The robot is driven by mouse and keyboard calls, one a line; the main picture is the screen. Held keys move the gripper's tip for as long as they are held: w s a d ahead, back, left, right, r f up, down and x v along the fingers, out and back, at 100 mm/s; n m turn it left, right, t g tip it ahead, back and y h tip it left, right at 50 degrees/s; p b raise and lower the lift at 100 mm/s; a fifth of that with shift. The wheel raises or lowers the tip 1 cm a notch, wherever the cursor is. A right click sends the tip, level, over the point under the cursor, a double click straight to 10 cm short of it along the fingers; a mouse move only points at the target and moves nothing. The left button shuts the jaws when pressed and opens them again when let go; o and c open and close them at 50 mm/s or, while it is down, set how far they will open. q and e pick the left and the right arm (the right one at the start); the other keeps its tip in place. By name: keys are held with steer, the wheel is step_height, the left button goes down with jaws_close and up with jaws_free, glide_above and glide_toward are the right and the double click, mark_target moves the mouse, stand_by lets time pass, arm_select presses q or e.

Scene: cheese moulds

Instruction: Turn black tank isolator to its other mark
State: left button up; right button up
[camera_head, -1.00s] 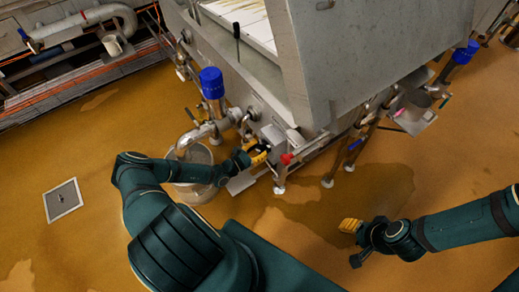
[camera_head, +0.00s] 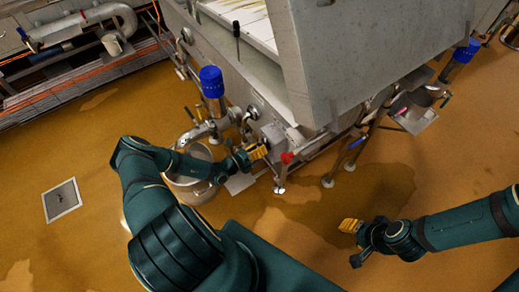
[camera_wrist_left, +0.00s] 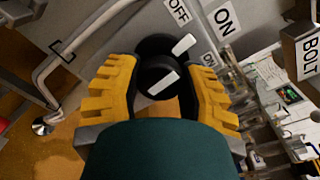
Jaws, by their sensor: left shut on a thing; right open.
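The black tank isolator (camera_wrist_left: 158,76) shows in the left wrist view as a round black knob with a white bar. A second white bar sits on the black part behind it. An OFF label (camera_wrist_left: 178,10) and an ON label (camera_wrist_left: 209,60) are on the panel beside it. My left gripper (camera_head: 259,151) has its yellow fingers on either side of the knob and is shut on it; it also shows in the left wrist view (camera_wrist_left: 163,92). In the head view the gripper hides the knob. My right gripper (camera_head: 349,226) is open and empty over the floor.
The steel tank (camera_head: 375,50) stands just beyond my left gripper. A blue-capped valve (camera_head: 212,82) and a bucket (camera_head: 190,185) are to its left. A red handle (camera_head: 287,157) is close on its right. A BOLT label (camera_wrist_left: 309,58) shows at right. The floor near my right gripper is clear.

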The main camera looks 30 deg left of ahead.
arm_select(q)
steer(key=n+b, duration=0.1)
steer(key=n, duration=0.3)
steer(key=shift+n+b, duration=0.65)
steer(key=shift+n, duration=0.95)
steer(key=o, duration=1.2)
steer(key=shift+v, duration=3.95)
steer(key=shift+w+r, duration=0.1)
